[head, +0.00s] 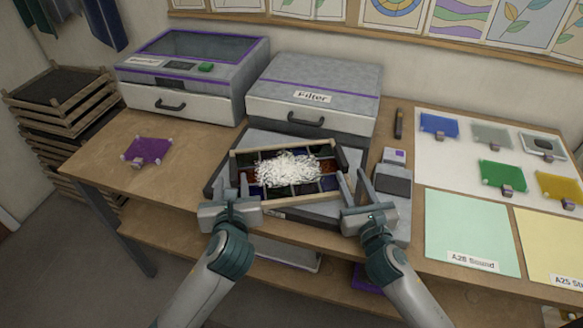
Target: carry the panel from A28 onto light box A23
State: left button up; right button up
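A framed panel (305,203) of dark blue, green and brown squares lies at the centre of the head view. It has light wooden rails and dark end pieces, and a heap of white shreds (287,168) hides its middle. It rests on or just above a grey flat unit (222,178); I cannot tell which. My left gripper (237,186) is at its near left corner, and its finger gap is unclear. My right gripper (356,183) is at its near right corner with its fingers apart. A green sheet (470,225) at right reads "A26" or "A28 Sound". No A23 label is readable.
A grey box marked "Filter" (345,83) and another drawer unit (190,103) stand behind. A small device (393,182) sits right of the panel. A purple piece (147,150) lies left. Several coloured pieces lie on a white board (460,155). The left tabletop is mostly clear.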

jog(key=shift+v, duration=2.55)
